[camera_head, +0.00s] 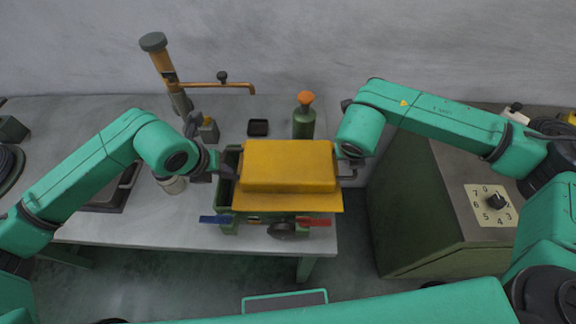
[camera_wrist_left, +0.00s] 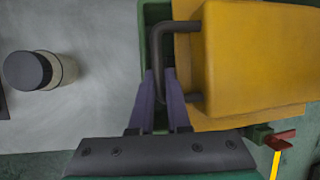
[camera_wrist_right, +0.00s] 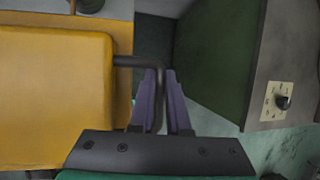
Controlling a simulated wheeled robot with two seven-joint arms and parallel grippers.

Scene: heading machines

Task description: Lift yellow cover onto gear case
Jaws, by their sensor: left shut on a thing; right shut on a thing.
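The yellow cover (camera_head: 288,165) is a box-like lid with a flat flange and a dark handle at each side. It is at or just above the green gear case (camera_head: 228,190), whose left part shows beside it. I cannot tell whether the cover rests on the case. My left gripper (camera_wrist_left: 163,75) is shut on the cover's left handle (camera_wrist_left: 178,28). My right gripper (camera_wrist_right: 160,75) is shut on its right handle (camera_wrist_right: 135,61). The cover also shows in the left wrist view (camera_wrist_left: 255,60) and the right wrist view (camera_wrist_right: 55,95). Most of the case is hidden under the cover.
A green bottle with an orange cap (camera_head: 304,118) stands behind the cover. A small black tray (camera_head: 258,128) and an orange-armed post (camera_head: 165,70) stand on the grey table (camera_head: 130,225). A dark-lidded jar (camera_wrist_left: 28,70) is left. A green machine with a dial (camera_head: 495,201) stands right.

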